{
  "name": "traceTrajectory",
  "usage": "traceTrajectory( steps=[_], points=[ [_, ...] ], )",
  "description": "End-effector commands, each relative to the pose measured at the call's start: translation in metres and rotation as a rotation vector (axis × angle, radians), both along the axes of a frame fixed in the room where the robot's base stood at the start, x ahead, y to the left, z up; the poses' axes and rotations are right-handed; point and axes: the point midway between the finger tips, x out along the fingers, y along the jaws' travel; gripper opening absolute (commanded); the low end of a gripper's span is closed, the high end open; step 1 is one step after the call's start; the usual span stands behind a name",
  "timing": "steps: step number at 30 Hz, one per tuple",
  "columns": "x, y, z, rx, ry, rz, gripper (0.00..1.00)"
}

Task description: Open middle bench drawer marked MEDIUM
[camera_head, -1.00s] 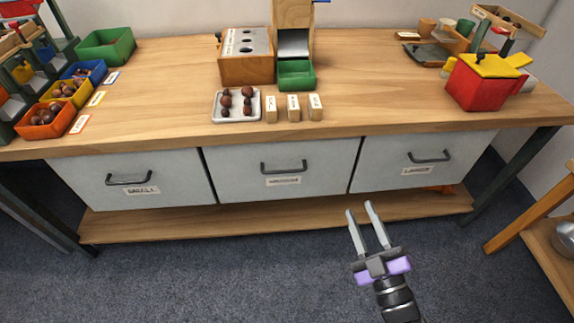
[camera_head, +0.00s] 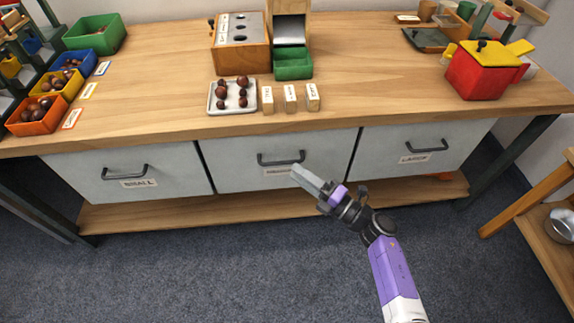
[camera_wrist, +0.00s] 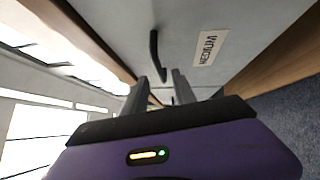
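The middle drawer (camera_head: 235,176) is shut, a pale grey front under the bench top with a dark bar handle (camera_head: 281,159). Its label is partly hidden by my gripper in the head view; the label (camera_wrist: 210,47) reads MEDIUM in the wrist view. My gripper (camera_head: 298,172) is in front of the drawer, just right of and below the handle. In the wrist view the handle (camera_wrist: 155,56) stands ahead of the fingertips (camera_wrist: 168,80), which are apart with a gap between them. Nothing is between the fingers, and the handle looks clear of them.
Shut drawers marked SMALL (camera_head: 130,172) and LARGE (camera_head: 420,148) flank it. A low wooden shelf (camera_head: 150,215) runs beneath the drawers. On the bench top (camera_head: 370,85) are a white tray (camera_head: 212,96), label blocks, bins and a red box (camera_head: 484,78). The floor in front is open.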

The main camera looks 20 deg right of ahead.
Motion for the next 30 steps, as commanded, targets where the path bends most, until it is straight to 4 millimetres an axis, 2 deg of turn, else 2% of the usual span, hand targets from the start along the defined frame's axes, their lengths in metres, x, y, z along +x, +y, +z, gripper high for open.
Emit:
traceTrajectory(
  steps=[3, 9, 20, 25, 30],
  points=[
    [0.017, 0.01, 0.002, 0.0, -0.001, 0.003, 0.33],
    [0.036, 0.019, 0.005, 0.001, 0.0, -0.001, 0.33],
    [0.041, 0.021, 0.006, 0.003, 0.0, 0.0, 0.33],
    [0.041, 0.021, 0.006, 0.002, 0.001, -0.002, 0.01],
    [0.041, 0.021, 0.006, 0.002, 0.001, -0.002, 0.0]
  ],
)
